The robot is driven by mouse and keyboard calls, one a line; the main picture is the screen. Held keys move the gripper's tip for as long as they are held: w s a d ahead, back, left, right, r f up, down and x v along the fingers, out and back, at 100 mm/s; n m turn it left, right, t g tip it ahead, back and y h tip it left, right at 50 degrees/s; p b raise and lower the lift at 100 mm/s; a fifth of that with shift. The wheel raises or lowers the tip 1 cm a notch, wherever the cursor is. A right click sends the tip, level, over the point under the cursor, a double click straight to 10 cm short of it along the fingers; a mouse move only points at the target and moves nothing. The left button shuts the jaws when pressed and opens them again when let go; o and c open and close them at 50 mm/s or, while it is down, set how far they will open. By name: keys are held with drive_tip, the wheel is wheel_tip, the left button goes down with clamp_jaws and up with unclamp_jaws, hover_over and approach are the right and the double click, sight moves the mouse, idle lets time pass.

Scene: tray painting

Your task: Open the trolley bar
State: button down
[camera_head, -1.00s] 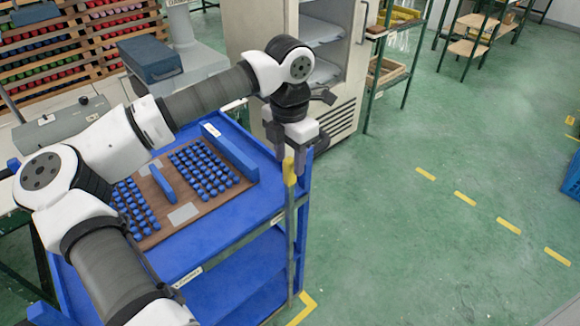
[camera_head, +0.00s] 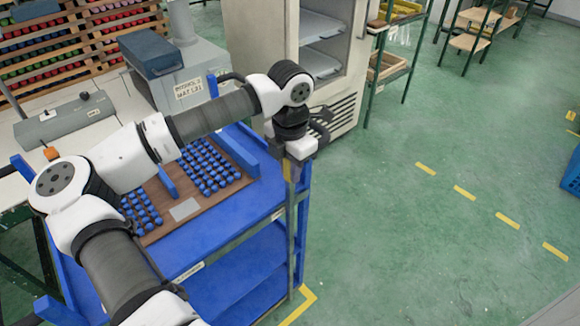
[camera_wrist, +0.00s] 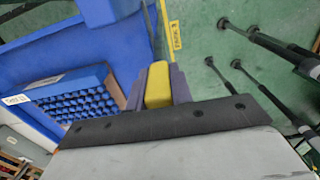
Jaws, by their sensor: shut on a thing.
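The blue trolley (camera_head: 235,232) stands in the middle of the head view, with a brown tray (camera_head: 158,228) of blue pieces on its top. The bar is a thin upright at the trolley's near right corner, with a yellow end (camera_wrist: 158,85) that shows in the wrist view. My gripper (camera_head: 296,172) is at the top of that corner, pointing down. In the wrist view my gripper (camera_wrist: 160,88) has its two grey fingers on either side of the yellow end, shut on it. In the head view the yellow end is mostly hidden by my gripper.
A grey cabinet (camera_head: 343,90) with open shelves stands close behind the trolley. A white bench (camera_head: 60,150) with grey machines is at the left. Open green floor (camera_head: 420,260) with yellow dashes lies to the right. A blue crate (camera_head: 571,175) is at the right edge.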

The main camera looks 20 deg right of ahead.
drive_tip(key=d, duration=0.1)
drive_tip(key=w+d+b, duration=0.1)
drive_tip(key=d, duration=0.2)
drive_tip(key=shift+w+r+b, duration=0.1)
drive_tip(key=shift+w+b, duration=0.15)
drive_tip(key=shift+b, duration=0.05)
drive_tip(key=c, duration=1.2)
unclamp_jaws()
drive_tip(key=shift+d, duration=0.1)
drive_tip(key=shift+c, duration=0.2)
wheel_tip(320, 180, up, 14)
drive_tip(key=b, duration=0.2)
drive_tip(key=shift+b, duration=0.3)
drive_tip(key=shift+s+f, duration=0.15)
drive_tip(key=shift+f, duration=0.05)
